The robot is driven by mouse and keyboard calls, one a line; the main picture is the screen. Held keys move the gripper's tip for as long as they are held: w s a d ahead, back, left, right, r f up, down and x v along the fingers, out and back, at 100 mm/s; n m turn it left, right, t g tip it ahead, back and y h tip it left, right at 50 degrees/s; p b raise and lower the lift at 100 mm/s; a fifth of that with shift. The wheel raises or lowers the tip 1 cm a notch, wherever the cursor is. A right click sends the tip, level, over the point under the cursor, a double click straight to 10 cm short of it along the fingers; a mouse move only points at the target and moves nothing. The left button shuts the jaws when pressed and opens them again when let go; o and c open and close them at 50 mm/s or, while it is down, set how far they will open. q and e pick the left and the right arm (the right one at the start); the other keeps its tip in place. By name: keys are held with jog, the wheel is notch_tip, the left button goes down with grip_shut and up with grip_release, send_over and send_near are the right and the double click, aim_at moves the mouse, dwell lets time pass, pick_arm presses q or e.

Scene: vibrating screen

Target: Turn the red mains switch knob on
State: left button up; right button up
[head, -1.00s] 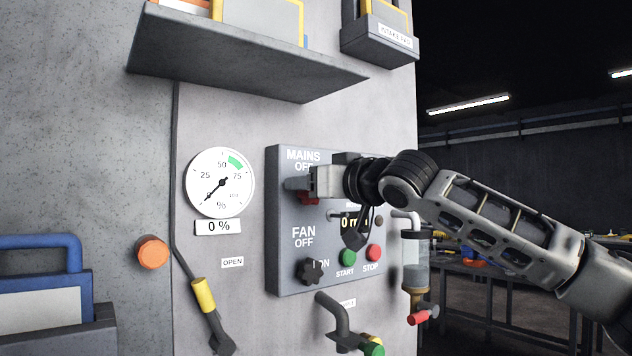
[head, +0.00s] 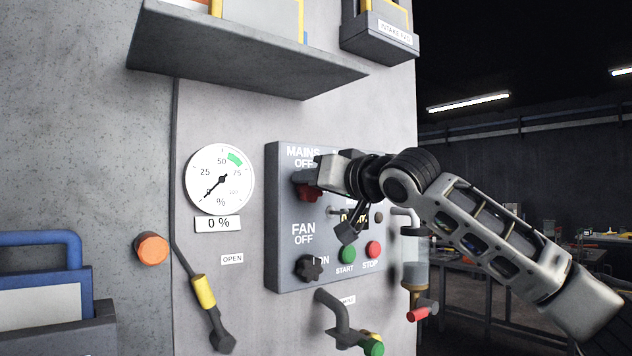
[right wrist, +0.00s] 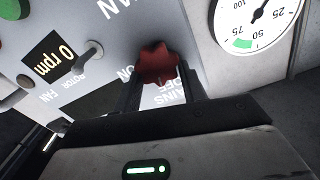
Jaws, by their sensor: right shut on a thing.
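The red mains switch knob (head: 308,192) is on the upper left of the grey control panel (head: 285,270), under the words MAINS OFF. My right gripper (head: 314,180) is at the knob, coming from the right, and partly hides it. In the right wrist view the red knob (right wrist: 158,64) sits between the two dark fingers (right wrist: 160,85), which are shut on it. The ON mark (right wrist: 124,73) shows beside it there. My left gripper is in neither view.
The black fan knob (head: 310,268), green START button (head: 347,253) and red STOP button (head: 373,250) are lower on the panel. A gauge (head: 219,180) reading 0 % is to the left. A grey shelf (head: 245,60) juts out above.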

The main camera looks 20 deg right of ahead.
pick_arm(q)
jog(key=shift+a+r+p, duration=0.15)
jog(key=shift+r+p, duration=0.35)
jog(key=shift+p, duration=0.5)
pick_arm(e)
jog(key=shift+w+d+f+m, duration=0.15)
jog(key=shift+f+m, duration=0.1)
jog(key=shift+m, duration=2.3)
jog(key=shift+d+f+m, duration=0.15)
jog(key=shift+f+m, duration=0.1)
jog(key=shift+m, duration=2.25)
jog(key=shift+w+d+f+m, duration=0.15)
jog(key=shift+f+m, duration=0.1)
jog(key=shift+m, duration=2.3)
jog(key=shift+s, duration=0.1)
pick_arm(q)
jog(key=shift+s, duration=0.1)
pick_arm(e)
jog(key=o, duration=1)
jog(key=shift+c, duration=0.2)
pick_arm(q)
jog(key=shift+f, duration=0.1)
